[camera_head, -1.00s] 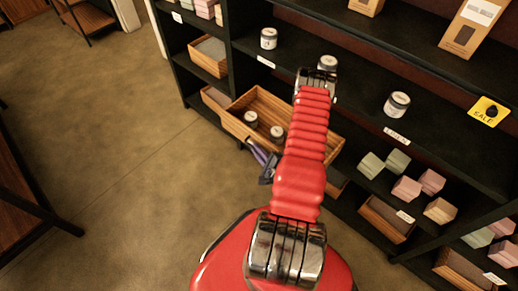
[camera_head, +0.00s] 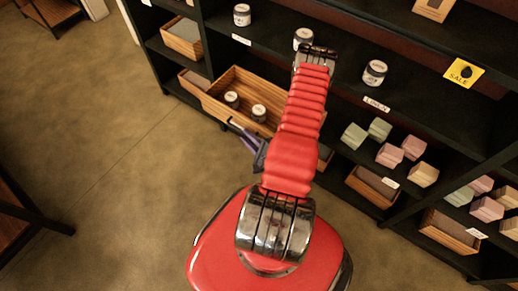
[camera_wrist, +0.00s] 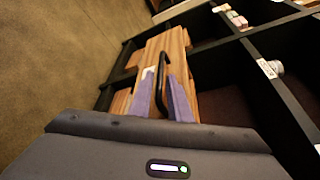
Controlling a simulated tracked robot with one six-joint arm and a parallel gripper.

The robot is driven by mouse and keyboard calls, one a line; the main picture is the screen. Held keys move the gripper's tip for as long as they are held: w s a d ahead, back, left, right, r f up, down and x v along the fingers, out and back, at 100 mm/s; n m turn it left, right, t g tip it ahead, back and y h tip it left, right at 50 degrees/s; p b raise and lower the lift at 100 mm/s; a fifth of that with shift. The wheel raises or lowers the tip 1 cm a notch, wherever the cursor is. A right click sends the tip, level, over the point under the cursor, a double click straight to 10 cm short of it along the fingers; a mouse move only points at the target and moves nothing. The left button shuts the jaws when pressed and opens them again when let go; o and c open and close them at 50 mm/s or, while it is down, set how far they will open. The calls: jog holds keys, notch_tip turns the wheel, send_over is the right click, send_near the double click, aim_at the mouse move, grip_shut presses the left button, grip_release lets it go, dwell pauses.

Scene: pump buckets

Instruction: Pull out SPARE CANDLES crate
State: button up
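A wooden crate (camera_head: 217,105) with two jars (camera_head: 258,112) in it juts out from the lower shelf. I cannot read its label. In the wrist view the wooden crate front (camera_wrist: 168,45) carries a small white label and a black bar handle (camera_wrist: 161,85). My gripper (camera_head: 243,135) is low at the crate's front, partly hidden by my red arm. In the wrist view its purple fingers (camera_wrist: 163,98) stand on either side of the handle. Whether they press on it is not clear.
The dark shelf unit (camera_head: 340,75) holds jars above and pastel blocks (camera_head: 390,154) at the right. Other wooden crates sit in the shelf at upper left (camera_head: 184,38) and lower right (camera_head: 372,186). Open floor (camera_head: 110,130) lies to the left. A dark table edge (camera_head: 20,205) stands at far left.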

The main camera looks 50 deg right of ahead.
jog(key=v, duration=0.8)
jog(key=shift+s, duration=0.15)
jog(key=shift+a, duration=0.1)
dwell(0.7)
